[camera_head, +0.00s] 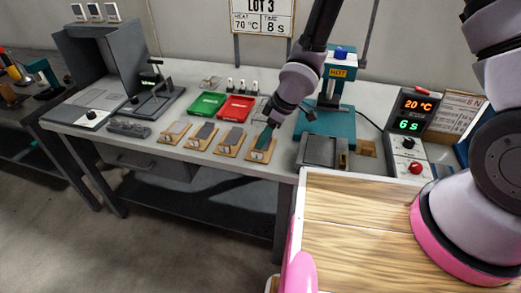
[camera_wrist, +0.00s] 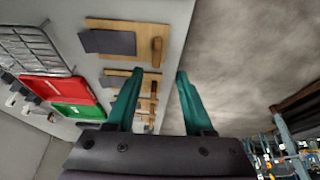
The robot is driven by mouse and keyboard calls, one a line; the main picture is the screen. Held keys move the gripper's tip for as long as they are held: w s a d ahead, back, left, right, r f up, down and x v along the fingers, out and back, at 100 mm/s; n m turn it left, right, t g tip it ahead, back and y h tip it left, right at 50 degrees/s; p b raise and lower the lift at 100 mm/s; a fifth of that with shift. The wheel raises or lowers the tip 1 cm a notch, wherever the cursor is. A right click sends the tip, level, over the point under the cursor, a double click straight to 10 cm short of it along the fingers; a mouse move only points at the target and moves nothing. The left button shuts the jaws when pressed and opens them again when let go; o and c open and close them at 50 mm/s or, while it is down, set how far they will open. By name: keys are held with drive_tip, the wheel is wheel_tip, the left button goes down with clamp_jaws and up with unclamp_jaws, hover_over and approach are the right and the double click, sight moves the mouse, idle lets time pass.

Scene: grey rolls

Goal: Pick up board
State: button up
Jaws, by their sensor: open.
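Several small wooden boards, each with a dark grey piece on it, lie in a row along the bench's front edge. The rightmost board (camera_head: 262,155) is under my gripper (camera_head: 268,138) in the head view. The others, such as the second board (camera_head: 231,143) and the leftmost board (camera_head: 173,132), lie to its left. In the wrist view, my gripper (camera_wrist: 159,72) has two teal fingers spread apart with nothing between them. The nearest board (camera_wrist: 135,26) shows ahead of the fingertips with a grey sheet (camera_wrist: 112,42) and a wooden block (camera_wrist: 157,50). The fingers partly hide the boards behind.
A green tray (camera_head: 207,104) and a red tray (camera_head: 237,108) lie behind the boards. A teal press (camera_head: 335,110) and a grey block (camera_head: 322,151) stand to the right. A control box (camera_head: 408,125) reads 20 °C and 6 s. A wood-topped surface (camera_head: 350,225) is in the foreground.

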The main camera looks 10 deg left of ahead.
sight(257, 151)
drive_tip(key=x, duration=0.7)
drive_tip(key=shift+w+d+f, duration=0.1)
drive_tip(key=shift+w+f, duration=0.15)
drive_tip(key=shift+w, duration=0.05)
clamp_jaws()
